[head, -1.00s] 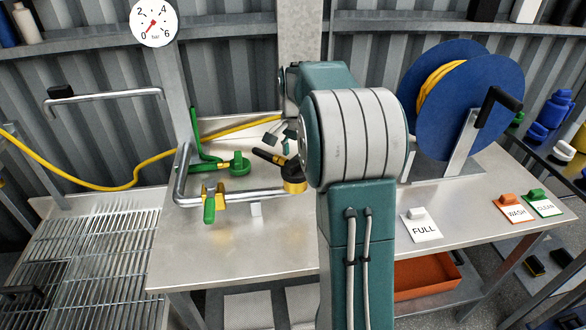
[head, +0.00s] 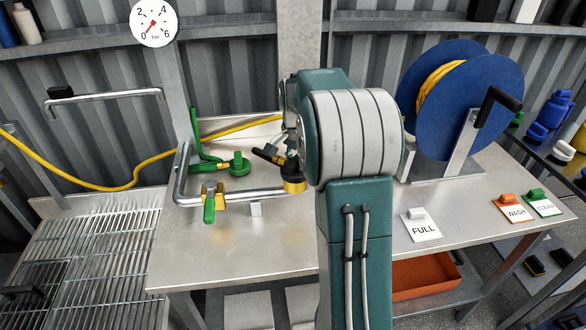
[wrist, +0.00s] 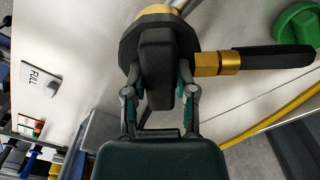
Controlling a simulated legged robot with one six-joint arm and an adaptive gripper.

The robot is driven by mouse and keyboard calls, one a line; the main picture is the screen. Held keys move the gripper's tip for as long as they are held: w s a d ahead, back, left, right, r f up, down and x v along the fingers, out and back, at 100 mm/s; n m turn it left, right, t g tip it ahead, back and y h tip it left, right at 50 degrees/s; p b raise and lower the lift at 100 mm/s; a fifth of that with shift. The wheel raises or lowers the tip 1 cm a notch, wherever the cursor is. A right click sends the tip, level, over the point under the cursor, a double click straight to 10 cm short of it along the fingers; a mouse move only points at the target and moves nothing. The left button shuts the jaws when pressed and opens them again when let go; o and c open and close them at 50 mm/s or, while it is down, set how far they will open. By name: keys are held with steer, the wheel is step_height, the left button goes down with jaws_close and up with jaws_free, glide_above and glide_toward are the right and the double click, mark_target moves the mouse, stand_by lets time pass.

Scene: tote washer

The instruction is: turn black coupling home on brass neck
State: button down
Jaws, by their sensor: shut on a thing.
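The black coupling (wrist: 210,38) sits against the brass neck (wrist: 155,9) at the top of the wrist view. A brass fitting with a black tail (wrist: 275,57) points right from it. In the head view the coupling's tail (head: 266,153) points up and left, above the brass neck (head: 294,187) at the end of the steel pipe. My gripper (wrist: 158,85) is shut on the coupling's black lug, one finger on each side. In the head view my arm hides most of the grip. How far the coupling is turned cannot be told.
A green coupling (head: 238,163) lies on the steel bench behind the pipe. A green-handled brass valve (head: 210,200) sits left on the pipe. The gauge (head: 153,23) needle points near 0. A blue hose reel (head: 490,105) stands right.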

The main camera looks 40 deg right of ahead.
steer(key=shift+s+a+f, duration=0.1)
steer(key=shift+f, duration=0.2)
steer(key=m, duration=0.8)
steer(key=shift+m, duration=0.4)
steer(key=c, duration=0.8)
jaws_free()
steer(key=shift+m, duration=0.4)
steer(key=shift+c, duration=0.2)
steer(key=o, duration=0.5)
steer(key=o, duration=0.3)
steer(key=shift+r, duration=0.1)
steer(key=shift+o, duration=0.2)
